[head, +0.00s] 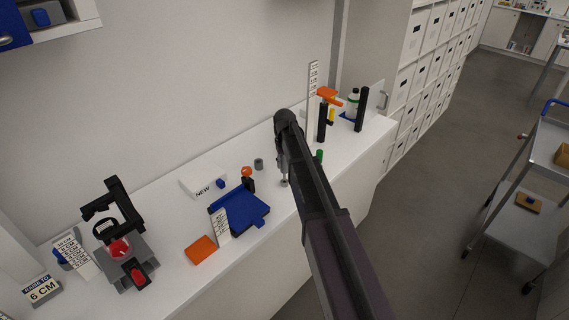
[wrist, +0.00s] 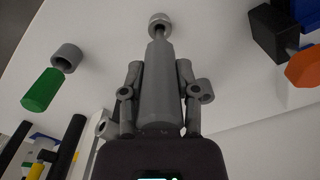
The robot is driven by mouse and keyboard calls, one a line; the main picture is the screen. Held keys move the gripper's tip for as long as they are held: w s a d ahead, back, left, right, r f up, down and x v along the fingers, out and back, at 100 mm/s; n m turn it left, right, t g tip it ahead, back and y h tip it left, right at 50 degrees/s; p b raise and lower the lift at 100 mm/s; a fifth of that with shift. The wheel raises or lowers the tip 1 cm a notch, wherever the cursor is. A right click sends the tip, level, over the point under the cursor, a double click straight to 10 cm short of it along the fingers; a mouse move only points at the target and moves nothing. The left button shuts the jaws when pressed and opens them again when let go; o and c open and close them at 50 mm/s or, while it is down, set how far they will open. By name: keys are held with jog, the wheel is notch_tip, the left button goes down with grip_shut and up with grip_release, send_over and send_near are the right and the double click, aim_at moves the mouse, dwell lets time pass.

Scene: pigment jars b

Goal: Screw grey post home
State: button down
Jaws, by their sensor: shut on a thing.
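In the wrist view my gripper (wrist: 158,75) is shut on the grey post (wrist: 158,100), with one finger on each side. The post narrows to a thin end pointing away from the wrist. That end meets a small round grey collar (wrist: 158,18) on the white counter. I cannot tell how deep it sits in the collar. In the head view my arm hides most of this, and only the small grey tip by my gripper (head: 284,180) shows.
A green post (wrist: 40,90) with a grey collar (wrist: 68,57) stands to one side. Tall black posts (head: 361,110) and a bottle (head: 352,103) stand toward the counter's far end.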

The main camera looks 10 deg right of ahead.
jog(key=shift+f+b, duration=0.8)
dwell(0.4)
jog(key=c, duration=0.6)
grip_release()
jog(key=n, duration=0.5)
jog(key=shift+n, duration=0.3)
jog(key=n, duration=0.7)
grip_shut()
